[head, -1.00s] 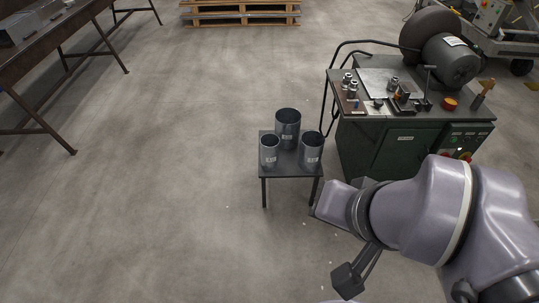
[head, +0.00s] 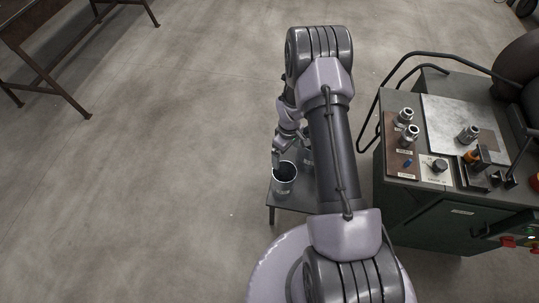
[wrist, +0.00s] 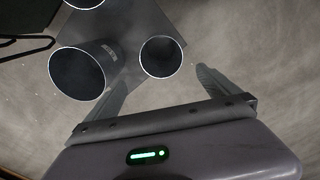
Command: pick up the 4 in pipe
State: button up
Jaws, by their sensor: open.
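Three grey metal pipes stand upright and open-topped on a small dark table (head: 290,201). The narrowest pipe, at the table's left front, shows in the head view (head: 284,186) and in the wrist view (wrist: 160,58); I take it for the 4 in pipe, though its label cannot be read now. My gripper (head: 279,157) is above this pipe. In the wrist view its open fingers (wrist: 162,76) appear on either side of the pipe's near rim, with nothing held. Whether they touch it cannot be told. My arm hides much of the table in the head view.
A wider pipe (wrist: 78,72) stands close to the left finger in the wrist view, and another pipe (wrist: 86,3) is cut off at the top. A green machine bench (head: 440,215) with a handrail stands right of the table.

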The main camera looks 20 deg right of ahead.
jog(key=b, duration=0.5)
send_near(287, 172)
jog(key=s+a+r, duration=0.1)
jog(key=s+a, duration=0.3)
notch_tip(287, 172, down, 6)
jog(key=b, duration=0.3)
jog(key=shift+w+d, duration=0.3)
jog(key=shift+r, duration=0.15)
jog(key=shift+c, duration=0.7)
jog(key=c, duration=1.7)
jog(key=shift+c, duration=0.2)
jog(key=shift+r, duration=0.1)
